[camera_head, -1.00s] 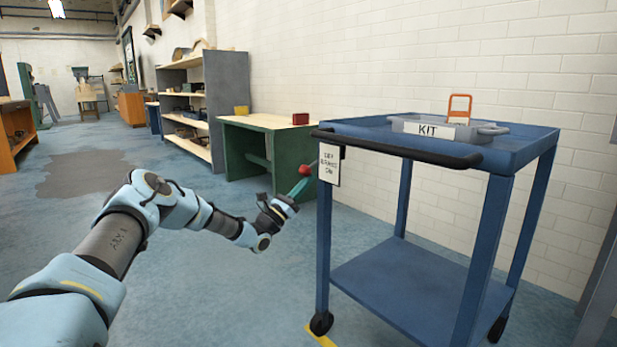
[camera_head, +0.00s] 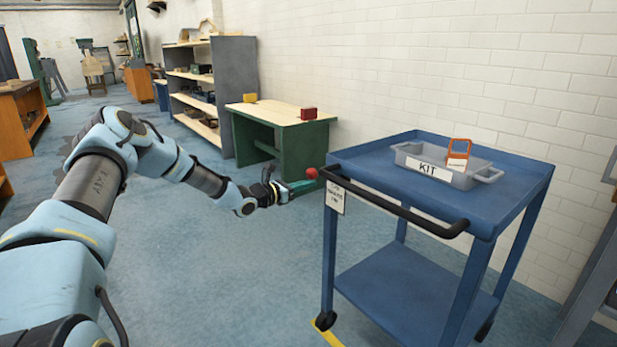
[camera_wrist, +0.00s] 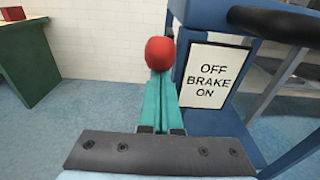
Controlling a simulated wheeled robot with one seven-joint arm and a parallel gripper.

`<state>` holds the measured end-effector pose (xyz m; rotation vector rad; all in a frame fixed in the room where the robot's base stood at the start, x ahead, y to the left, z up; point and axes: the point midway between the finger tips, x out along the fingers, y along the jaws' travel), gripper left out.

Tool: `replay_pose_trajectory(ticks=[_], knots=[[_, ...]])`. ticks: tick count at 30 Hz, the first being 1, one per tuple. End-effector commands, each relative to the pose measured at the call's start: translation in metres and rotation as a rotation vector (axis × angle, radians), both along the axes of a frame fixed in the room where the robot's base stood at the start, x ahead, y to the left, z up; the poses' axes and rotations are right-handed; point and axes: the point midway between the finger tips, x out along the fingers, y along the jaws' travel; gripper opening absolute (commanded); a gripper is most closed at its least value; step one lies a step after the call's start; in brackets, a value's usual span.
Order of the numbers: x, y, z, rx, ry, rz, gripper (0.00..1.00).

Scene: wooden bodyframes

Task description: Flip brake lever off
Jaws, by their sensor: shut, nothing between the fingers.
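The brake lever's round red knob (camera_head: 312,173) is at the left side of the blue cart (camera_head: 375,168), near handle height and just above the level of the sign. In the wrist view the knob (camera_wrist: 161,53) stands straight ahead, beside the sign's upper part. The white sign (camera_wrist: 208,74) reads OFF at the top, BRAKE in the middle and ON at the bottom; in the head view it hangs below the handle. My gripper (camera_head: 302,184) is shut, its teal fingers pointing at the knob. Its tips overlap the knob's underside; I cannot tell if they touch. The lever's shaft is hidden.
The cart's black handle (camera_head: 395,205) runs along its near side, close right of my gripper. A grey KIT tray (camera_head: 445,172) with an orange item is on top. A green bench (camera_head: 278,113) and shelves stand behind. The floor to the left is clear.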

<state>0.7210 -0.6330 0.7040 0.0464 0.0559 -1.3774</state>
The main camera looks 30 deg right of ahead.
Motion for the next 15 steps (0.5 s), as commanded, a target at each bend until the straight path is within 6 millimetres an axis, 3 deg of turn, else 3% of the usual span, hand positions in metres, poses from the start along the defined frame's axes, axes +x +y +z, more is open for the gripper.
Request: replay_pose_trajectory(ticks=[1, 8, 15], knots=[[0.0, -0.001, 0.016, 0.033, 0.003, -0.001, 0.0], [0.0, -0.004, 0.032, 0.182, 0.032, -0.001, 0.0], [0.001, -0.007, 0.04, 0.181, 0.035, 0.0, 0.0]])
